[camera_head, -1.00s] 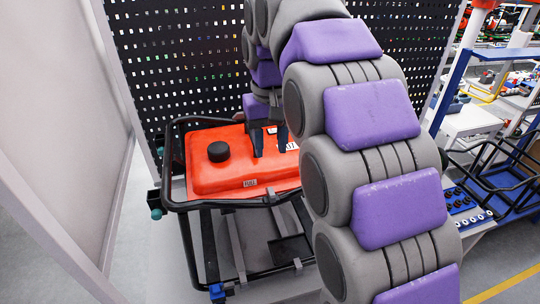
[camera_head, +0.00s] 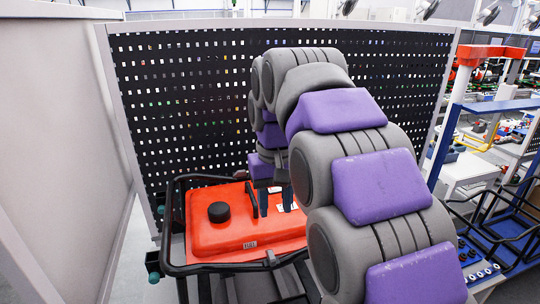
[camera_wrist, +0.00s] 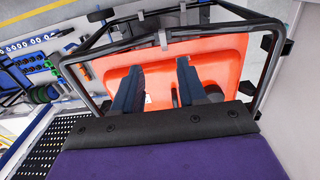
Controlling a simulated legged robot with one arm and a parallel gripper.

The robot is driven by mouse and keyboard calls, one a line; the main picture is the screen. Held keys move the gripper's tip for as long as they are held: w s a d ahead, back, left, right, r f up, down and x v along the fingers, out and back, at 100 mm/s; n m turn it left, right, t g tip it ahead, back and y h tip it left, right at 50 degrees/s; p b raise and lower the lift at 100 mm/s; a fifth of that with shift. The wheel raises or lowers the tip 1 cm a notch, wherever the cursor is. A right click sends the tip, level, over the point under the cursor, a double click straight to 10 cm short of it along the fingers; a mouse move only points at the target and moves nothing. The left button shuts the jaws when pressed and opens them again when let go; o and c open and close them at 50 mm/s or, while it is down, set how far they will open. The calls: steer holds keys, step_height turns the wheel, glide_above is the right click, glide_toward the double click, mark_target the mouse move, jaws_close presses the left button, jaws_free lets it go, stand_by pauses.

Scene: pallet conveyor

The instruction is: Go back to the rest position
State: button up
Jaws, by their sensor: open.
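My gripper (camera_head: 275,202) is open, with its two dark fingers pointing down over a red fuel tank (camera_head: 226,240). The tank has a black round cap and a white label, and it lies in a black tubular frame (camera_head: 175,216). In the wrist view, my gripper (camera_wrist: 159,92) shows two separated dark fingers in front of the red tank (camera_wrist: 215,60), with nothing held between them. I cannot tell whether the fingertips touch the tank. My arm hides the tank's right end in the head view.
A black perforated panel (camera_head: 185,110) stands behind the tank. A pale wall (camera_head: 60,170) rises on the left. A blue rack (camera_head: 470,130) and another black tubular frame (camera_head: 500,225) with small parts stand on the right. Grey floor shows at lower left.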

steer(key=s+d+f+m+b, duration=0.1)
steer(key=s+d+f+b, duration=0.3)
steer(key=s+f, duration=0.6)
steer(key=s+d+f+m+g+b, duration=0.1)
steer(key=s+d+f+b, duration=0.4)
steer(key=s+f, duration=0.5)
steer(key=s+d+f+m+b, duration=0.1)
steer(key=s+d+f+b, duration=0.3)
steer(key=s+f, duration=0.7)
step_height(320, 180, down, 2)
steer(key=shift+d+f+g+b, duration=0.1)
steer(key=shift+d+g+b, duration=0.2)
steer(key=shift+b, duration=0.4)
